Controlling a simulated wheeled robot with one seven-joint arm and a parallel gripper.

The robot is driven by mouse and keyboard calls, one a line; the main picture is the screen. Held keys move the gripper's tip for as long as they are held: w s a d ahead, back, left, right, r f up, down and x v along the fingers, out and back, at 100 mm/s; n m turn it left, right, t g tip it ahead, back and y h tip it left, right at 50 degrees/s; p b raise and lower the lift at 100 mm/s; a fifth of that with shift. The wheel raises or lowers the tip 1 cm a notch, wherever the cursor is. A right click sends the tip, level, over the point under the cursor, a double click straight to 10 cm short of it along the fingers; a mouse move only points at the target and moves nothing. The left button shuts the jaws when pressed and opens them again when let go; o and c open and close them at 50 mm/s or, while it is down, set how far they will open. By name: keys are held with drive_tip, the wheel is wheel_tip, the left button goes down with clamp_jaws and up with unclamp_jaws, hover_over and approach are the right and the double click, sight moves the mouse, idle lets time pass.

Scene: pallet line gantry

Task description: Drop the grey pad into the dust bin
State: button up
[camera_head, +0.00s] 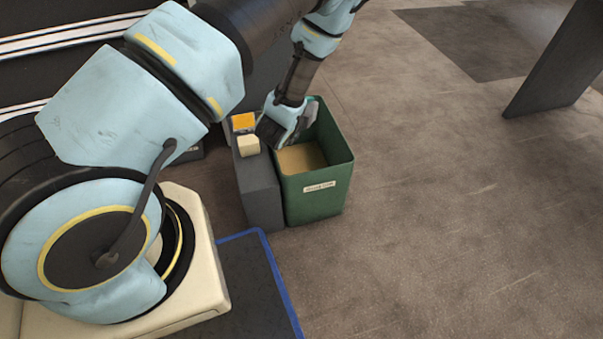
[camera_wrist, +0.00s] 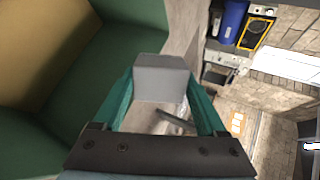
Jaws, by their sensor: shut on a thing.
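The grey pad (camera_wrist: 162,78) is a small light-grey block between the teal fingertips in the wrist view. My gripper (camera_wrist: 160,88) is shut on it. In the head view my gripper (camera_head: 309,108) is at the back part of the green dust bin (camera_head: 318,197), and the pad is hard to make out there. The bin is open-topped, with a pale label on its front and a tan floor inside. In the wrist view the bin's green inner wall (camera_wrist: 118,55) fills the left side. I cannot tell the pad's exact height against the rim.
A grey stand (camera_head: 259,190) stands directly left of the bin, with a cream block (camera_head: 249,146) and an orange item (camera_head: 243,122) on it. A blue-edged dark mat (camera_head: 255,275) lies in front. The floor right of the bin is clear up to a dark panel (camera_head: 556,60).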

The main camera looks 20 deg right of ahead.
drive_tip(key=shift+d+f, duration=0.2)
drive_tip(key=shift+d, duration=0.15)
wheel_tip(320, 180, down, 6)
drive_tip(key=b, duration=0.4)
drive_tip(key=shift+r+b, duration=0.2)
drive_tip(key=shift+b, duration=0.2)
drive_tip(key=o, duration=1.5)
drive_tip(key=shift+o, duration=0.2)
drive_tip(key=shift+a, duration=0.1)
drive_tip(key=p+v, duration=0.2)
drive_tip(key=v, duration=0.8)
drive_tip(key=shift+s+a+r+p, duration=0.2)
drive_tip(key=shift+a+p, duration=0.1)
drive_tip(key=shift+p, duration=0.1)
